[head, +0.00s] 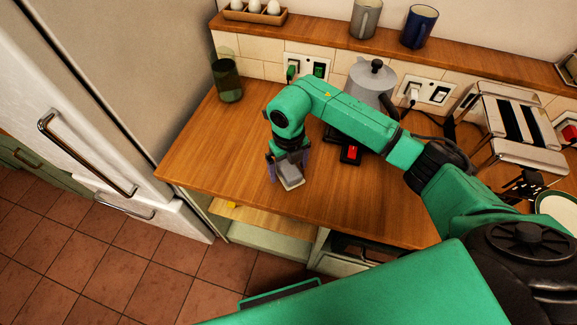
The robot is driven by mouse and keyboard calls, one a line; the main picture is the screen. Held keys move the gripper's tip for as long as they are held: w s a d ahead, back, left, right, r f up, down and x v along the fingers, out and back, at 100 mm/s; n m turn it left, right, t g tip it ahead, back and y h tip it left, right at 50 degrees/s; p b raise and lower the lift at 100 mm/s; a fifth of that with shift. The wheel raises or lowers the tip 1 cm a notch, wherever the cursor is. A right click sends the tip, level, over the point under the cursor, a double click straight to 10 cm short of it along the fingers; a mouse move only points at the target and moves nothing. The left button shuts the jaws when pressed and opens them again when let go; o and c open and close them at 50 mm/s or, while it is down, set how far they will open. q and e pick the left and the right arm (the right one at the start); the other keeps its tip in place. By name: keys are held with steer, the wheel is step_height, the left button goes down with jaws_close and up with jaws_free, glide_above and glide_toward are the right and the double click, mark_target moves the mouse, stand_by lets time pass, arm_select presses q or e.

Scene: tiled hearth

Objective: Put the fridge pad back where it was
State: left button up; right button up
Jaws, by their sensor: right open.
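A small pale grey pad (291,183), which looks like the fridge pad, is at the counter just below my right gripper. My right gripper (286,174) points down over the wooden counter (225,150), with its fingers open around or beside the pad. The wrist hides part of the pad, and I cannot tell whether the fingers touch it. The fridge (100,70) stands at the left with its doors shut. My left gripper is not in view.
A dark green glass (228,82) stands at the counter's back left. A grey moka pot (371,82) and a black and red item (351,153) are behind my right arm. A toaster (508,125) stands right. The counter's left part is clear.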

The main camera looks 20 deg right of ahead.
mark_target(288, 167)
steer(key=shift+r, duration=0.3)
step_height(288, 167, up, 12)
steer(key=b, duration=0.3)
